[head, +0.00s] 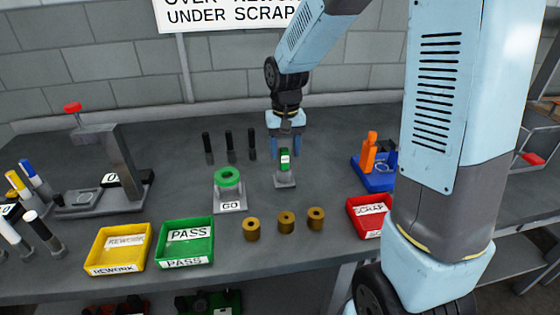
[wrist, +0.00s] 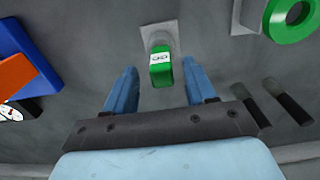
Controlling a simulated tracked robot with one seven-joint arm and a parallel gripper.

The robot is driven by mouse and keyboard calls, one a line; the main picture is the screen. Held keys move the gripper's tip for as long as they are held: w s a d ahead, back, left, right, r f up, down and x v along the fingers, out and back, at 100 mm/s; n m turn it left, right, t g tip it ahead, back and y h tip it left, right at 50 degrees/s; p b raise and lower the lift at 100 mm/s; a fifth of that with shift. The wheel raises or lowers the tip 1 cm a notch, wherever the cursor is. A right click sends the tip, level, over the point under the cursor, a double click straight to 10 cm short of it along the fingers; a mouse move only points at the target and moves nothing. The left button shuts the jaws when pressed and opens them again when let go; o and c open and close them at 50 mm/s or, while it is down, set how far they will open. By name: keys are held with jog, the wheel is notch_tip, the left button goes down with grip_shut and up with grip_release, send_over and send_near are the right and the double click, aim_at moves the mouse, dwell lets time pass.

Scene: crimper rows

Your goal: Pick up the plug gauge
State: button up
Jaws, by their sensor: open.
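The plug gauge (head: 285,159) has a green handle with a white label and stands upright in a small grey stand (head: 285,180) near the middle of the bench. In the wrist view the plug gauge (wrist: 161,66) shows ahead of the jaws, roughly midway between them. My gripper (head: 286,148) has blue fingers and is open and empty, above and just behind the gauge. In the wrist view my gripper (wrist: 160,82) has one finger to each side of the gauge's line, apart from it. The gauge's lower part is hidden in the stand.
A green ring (head: 228,177) on a GO stand is left of the gauge. Several brass bushings, including one (head: 286,222), stand in front. Black pins (head: 229,142) stand behind left. Yellow REWORK (head: 92,262), green PASS (head: 211,255) and red SCRAP (head: 354,222) trays line the front. A blue-orange fixture (head: 376,180) is right.

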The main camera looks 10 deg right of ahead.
aim_at(284, 158)
jog(key=shift+a+f, duration=0.15)
jog(key=shift+f, duration=1.65)
jog(key=shift+c, duration=0.3)
grip_shut()
